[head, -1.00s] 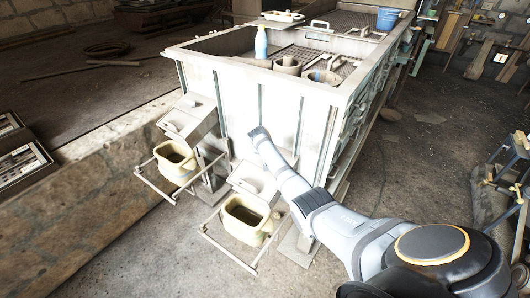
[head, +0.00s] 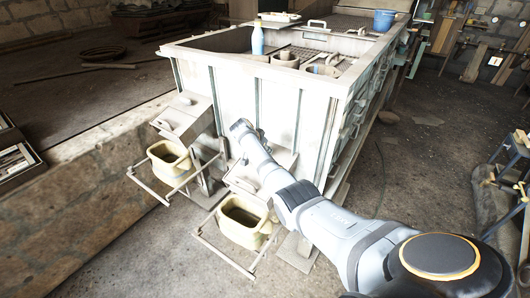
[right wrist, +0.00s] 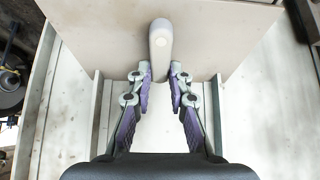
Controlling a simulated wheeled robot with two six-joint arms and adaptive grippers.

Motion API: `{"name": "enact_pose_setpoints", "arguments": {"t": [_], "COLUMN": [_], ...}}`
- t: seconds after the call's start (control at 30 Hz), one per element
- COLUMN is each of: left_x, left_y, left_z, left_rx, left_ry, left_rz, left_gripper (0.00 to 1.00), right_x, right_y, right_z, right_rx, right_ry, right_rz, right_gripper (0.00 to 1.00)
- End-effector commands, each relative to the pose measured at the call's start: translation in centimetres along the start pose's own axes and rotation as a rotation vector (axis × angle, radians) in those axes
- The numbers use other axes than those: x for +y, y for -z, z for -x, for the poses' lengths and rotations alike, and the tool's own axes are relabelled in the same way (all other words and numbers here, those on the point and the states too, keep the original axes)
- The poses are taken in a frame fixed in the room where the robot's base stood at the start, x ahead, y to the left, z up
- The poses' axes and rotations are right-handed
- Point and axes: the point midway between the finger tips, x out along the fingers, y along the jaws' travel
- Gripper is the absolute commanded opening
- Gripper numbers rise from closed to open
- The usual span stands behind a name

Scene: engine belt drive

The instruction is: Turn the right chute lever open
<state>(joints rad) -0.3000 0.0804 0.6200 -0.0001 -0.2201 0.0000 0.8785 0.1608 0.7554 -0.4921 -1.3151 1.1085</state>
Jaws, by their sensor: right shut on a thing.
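The right chute (head: 284,158) sits low on the near face of the large pale tank, above a yellow bucket (head: 239,226). My right arm reaches over this chute in the head view and hides its lever and my gripper there. In the right wrist view, the pale rounded lever (right wrist: 160,42) stands against a flat pale panel. My right gripper (right wrist: 161,77) is shut on the lever's lower end, with one purple-padded finger on each side. My left gripper is not in view.
The left chute (head: 183,115) has its own yellow bucket (head: 168,158) on a frame. Thin metal frames (head: 240,268) stick out around the buckets. The tank (head: 300,110) rises behind the chutes.

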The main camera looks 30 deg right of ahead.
Motion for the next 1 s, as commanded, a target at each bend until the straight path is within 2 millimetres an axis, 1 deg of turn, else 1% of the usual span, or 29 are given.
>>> {"name": "enact_pose_setpoints", "arguments": {"t": [0.5,0.53,0.67,0.7,1.0], "left_x": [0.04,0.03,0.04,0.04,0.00], "left_y": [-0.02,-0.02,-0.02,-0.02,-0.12], "left_z": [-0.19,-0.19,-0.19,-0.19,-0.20], "left_rx": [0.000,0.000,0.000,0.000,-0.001], "left_ry": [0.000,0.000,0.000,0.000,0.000], "left_rz": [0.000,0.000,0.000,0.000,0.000], "left_gripper": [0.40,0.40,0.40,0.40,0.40], "right_x": [0.04,0.04,0.03,0.03,-0.01], "right_y": [-0.15,-0.15,-0.12,-0.11,-0.05], "right_z": [-0.02,-0.02,-0.01,-0.01,0.18], "right_rx": [-0.004,-0.004,-0.003,-0.003,-0.001], "right_ry": [-0.008,-0.008,-0.007,-0.007,-0.006], "right_rz": [-0.015,-0.015,-0.015,-0.015,-0.015], "right_gripper": [0.00,0.21,0.39,0.41,0.41]}}
